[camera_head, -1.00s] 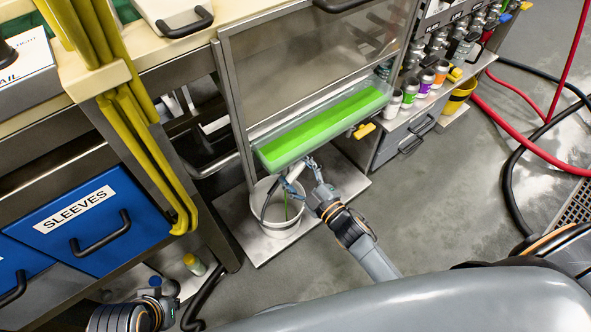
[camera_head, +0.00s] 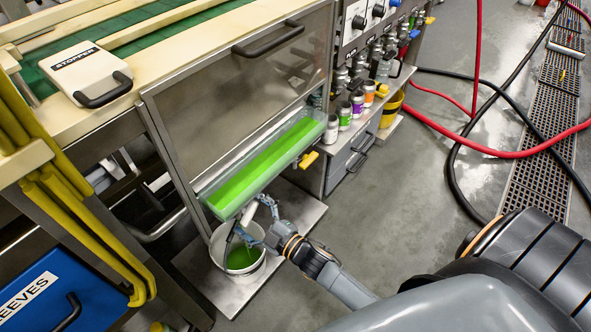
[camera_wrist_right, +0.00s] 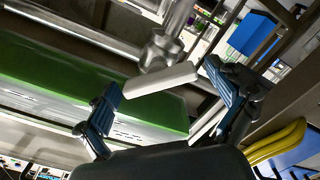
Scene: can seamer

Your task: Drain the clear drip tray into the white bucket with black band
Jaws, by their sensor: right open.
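The clear drip tray (camera_head: 207,203) hangs under the machine's front panel and holds bright green liquid; its green side also shows in the right wrist view (camera_wrist_right: 60,75). Below its near end stands the white bucket (camera_head: 243,277), with green liquid inside. I cannot make out its black band. A white valve handle (camera_head: 249,214) sits under the tray; in the right wrist view the handle (camera_wrist_right: 160,79) lies across the space between my fingers, below a metal valve body (camera_wrist_right: 162,48). My right gripper (camera_head: 254,222) is open around the handle, above the bucket. My left gripper is out of view.
The bucket stands on a low metal shelf (camera_head: 300,212). Yellow rails (camera_head: 75,225) and a blue drawer (camera_head: 75,285) are at left. Small bottles (camera_head: 345,115) line a shelf at right. Red and black hoses (camera_head: 455,160) cross the floor, which is clear at centre right.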

